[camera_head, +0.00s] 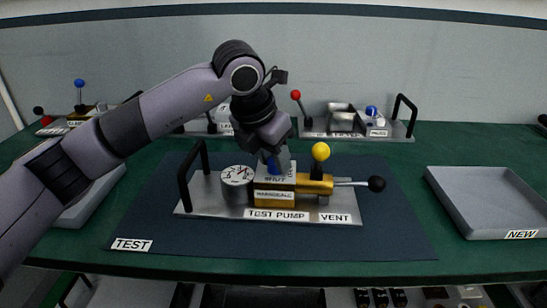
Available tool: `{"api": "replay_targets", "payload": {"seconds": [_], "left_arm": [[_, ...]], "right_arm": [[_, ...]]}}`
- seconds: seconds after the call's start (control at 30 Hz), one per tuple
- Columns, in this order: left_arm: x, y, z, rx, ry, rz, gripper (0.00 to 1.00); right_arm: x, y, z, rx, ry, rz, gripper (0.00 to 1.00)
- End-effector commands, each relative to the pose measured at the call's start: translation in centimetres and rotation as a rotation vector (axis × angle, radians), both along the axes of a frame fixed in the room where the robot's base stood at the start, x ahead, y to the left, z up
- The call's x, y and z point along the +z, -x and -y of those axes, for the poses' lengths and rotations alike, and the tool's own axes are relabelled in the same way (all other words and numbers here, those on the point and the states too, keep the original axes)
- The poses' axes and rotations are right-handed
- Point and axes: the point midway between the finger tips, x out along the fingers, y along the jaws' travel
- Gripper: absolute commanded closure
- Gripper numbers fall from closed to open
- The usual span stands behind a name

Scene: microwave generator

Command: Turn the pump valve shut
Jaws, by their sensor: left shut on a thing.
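The test pump (280,205) sits on a dark mat on the green bench. It has a round gauge (237,176), a brass block, a yellow knob (320,152) and a lever with a black ball (376,184) at its right. My right gripper is not in view.
A grey tray labelled "NEW" (520,234) lies at the right. Another grey tray (92,197) is partly behind my left arm. A filter unit (345,122) with a red-knobbed lever stands behind. The pump has a black handle (190,172) at its left. The dark mat (380,235) is clear in front.

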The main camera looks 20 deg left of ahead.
Motion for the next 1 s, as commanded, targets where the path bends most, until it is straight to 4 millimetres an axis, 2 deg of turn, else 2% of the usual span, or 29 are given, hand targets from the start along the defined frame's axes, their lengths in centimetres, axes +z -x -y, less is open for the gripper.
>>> {"api": "replay_targets", "payload": {"seconds": [0.37,1.0], "left_arm": [[0.1,-0.2,-0.3,-0.344,0.003,0.001,0.95],[0.4,-0.7,-0.5,-0.949,0.005,0.002,0.95]], "right_arm": [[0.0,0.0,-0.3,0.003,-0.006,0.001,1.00],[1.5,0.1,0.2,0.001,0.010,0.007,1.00]]}}
